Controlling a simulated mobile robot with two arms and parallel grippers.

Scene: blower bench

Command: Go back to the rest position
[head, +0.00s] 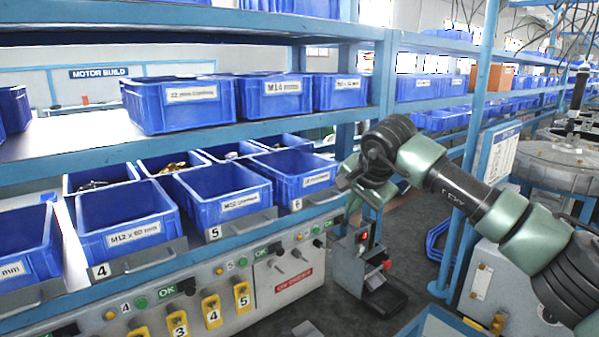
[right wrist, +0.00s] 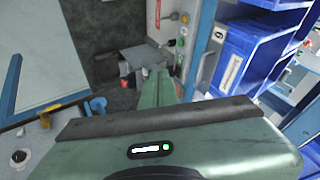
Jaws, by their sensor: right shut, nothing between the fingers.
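My right gripper (head: 355,180) is in the middle of the head view, at the end of my green and black right arm, which reaches in from the lower right. It is shut and empty, and hangs in front of the shelf rack's right end, above a small grey device (head: 378,285). In the right wrist view the shut green fingers (right wrist: 158,86) point toward the same grey device (right wrist: 135,62), apart from it as far as I can tell. My left gripper is not in view.
Blue bins (head: 222,190) stand on the rack's lower shelf, with more bins (head: 180,103) above. A control panel (head: 215,285) with yellow switches runs along the front. A blue post (head: 478,120) stands near my right arm. Dark floor (head: 415,220) lies open between rack and post.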

